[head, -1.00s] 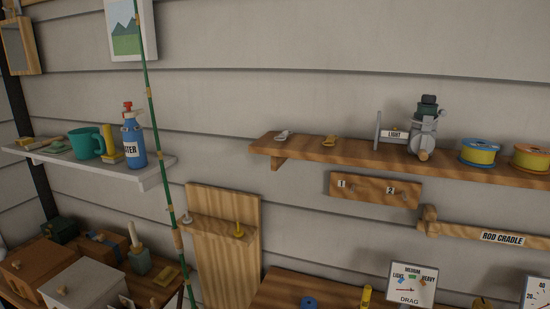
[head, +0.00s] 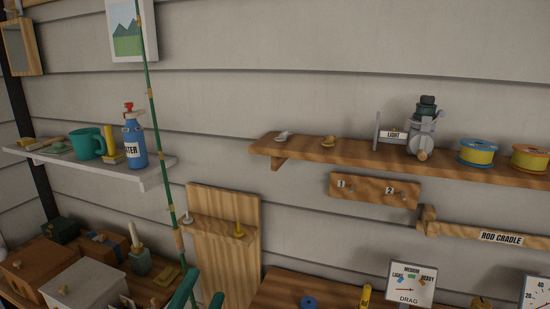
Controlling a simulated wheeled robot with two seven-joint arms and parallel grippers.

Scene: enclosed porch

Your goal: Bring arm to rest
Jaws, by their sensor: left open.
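My left gripper (head: 202,290) shows at the bottom edge of the head view, left of the middle. Its two green fingers are apart with nothing seen between them. The rest of that arm is below the picture. The fingers appear in front of the lower part of the wooden peg board (head: 225,265) and near the lower end of the green fishing rod (head: 154,115). I cannot tell whether they touch anything. My right gripper is out of view.
A wooden shelf (head: 340,152) carries a reel (head: 422,135) and line spools (head: 478,152). Boxes (head: 85,285) crowd the lower left. A drag gauge (head: 410,282) stands lower right.

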